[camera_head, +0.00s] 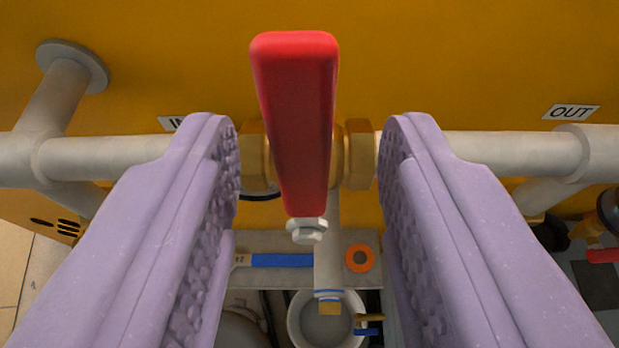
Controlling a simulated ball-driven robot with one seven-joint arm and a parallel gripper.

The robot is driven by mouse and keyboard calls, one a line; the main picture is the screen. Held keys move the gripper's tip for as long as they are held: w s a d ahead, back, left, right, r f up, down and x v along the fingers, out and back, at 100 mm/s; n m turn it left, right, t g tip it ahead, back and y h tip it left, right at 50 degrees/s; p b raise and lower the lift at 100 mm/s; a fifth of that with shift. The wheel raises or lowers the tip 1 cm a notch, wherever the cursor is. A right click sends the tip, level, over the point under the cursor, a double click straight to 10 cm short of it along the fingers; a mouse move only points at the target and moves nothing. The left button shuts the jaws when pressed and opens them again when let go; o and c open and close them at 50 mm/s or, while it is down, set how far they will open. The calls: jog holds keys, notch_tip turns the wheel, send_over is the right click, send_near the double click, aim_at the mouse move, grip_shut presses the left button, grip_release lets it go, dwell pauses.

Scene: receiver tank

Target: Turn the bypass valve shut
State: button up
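The bypass valve has a red lever handle (296,115) and a brass body (357,155) set in a horizontal grey pipe (495,148). The lever stands across the pipe line, seen from its wide end down to a silver nut (307,230). My gripper (313,140) has two lilac fingers with bumpy inner pads. They are open, one on each side of the lever, with a clear gap to it on both sides. The fingers cover parts of the pipe beside the brass body.
A yellow tank wall (440,60) is behind the pipe, with an OUT label (571,112) and a partly hidden label at left. Below are a vertical pipe, a white round vessel (328,325), a blue lever (282,260) and an orange ring (360,258). Another red handle (604,256) shows at far right.

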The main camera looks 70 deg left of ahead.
jog(key=v, duration=0.8)
dwell(0.4)
